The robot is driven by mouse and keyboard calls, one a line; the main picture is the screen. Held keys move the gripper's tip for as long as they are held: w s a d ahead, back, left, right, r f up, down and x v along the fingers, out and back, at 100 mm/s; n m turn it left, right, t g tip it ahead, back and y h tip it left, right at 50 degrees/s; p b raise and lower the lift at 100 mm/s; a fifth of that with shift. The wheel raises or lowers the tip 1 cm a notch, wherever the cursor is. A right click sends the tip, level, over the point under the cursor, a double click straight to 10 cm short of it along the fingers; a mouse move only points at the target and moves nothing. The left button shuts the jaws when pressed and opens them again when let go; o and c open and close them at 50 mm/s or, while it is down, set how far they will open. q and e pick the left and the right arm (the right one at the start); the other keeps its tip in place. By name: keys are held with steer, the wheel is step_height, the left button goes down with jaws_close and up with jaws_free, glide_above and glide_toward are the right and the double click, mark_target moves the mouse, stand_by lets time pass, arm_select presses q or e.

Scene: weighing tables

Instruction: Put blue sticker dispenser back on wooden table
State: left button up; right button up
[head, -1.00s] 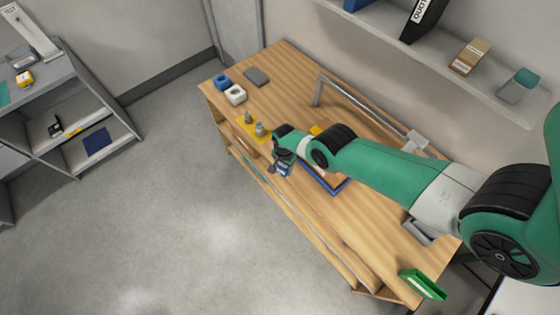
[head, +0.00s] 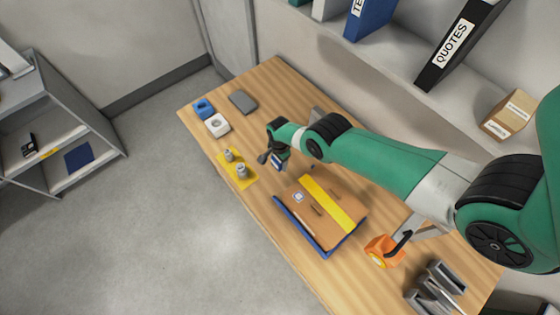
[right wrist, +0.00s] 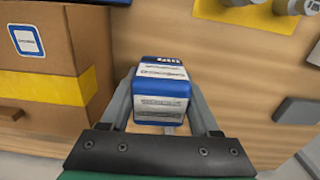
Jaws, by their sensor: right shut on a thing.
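The blue sticker dispenser (right wrist: 160,88), a small blue and white block with printed labels, is between the fingers of my right gripper (right wrist: 161,104) in the right wrist view. The gripper is shut on it. In the head view my right gripper (head: 272,156) and the dispenser (head: 280,162) are over the wooden table (head: 265,88), between the yellow mat and the brown box. I cannot tell whether the dispenser touches the tabletop. My left gripper is not in view.
A brown box (head: 342,190) with a yellow band sits in a blue tray (head: 300,228) close by. Weights (head: 241,170) stand on a yellow mat (head: 225,158). A white block (head: 217,126) and blue block (head: 203,108) are farther left. An orange tape dispenser (head: 382,251) is at right.

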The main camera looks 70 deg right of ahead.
steer(key=shift+w+d+f, duration=0.1)
steer(key=shift+f, duration=0.2)
arm_select(q)
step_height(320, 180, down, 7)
steer(key=b, duration=0.6)
arm_select(e)
step_height(320, 180, down, 6)
stand_by(0.6)
arm_select(q)
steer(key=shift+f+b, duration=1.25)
steer(key=shift+b, duration=0.15)
arm_select(e)
steer(key=shift+f, duration=1.35)
steer(key=o, duration=1.4)
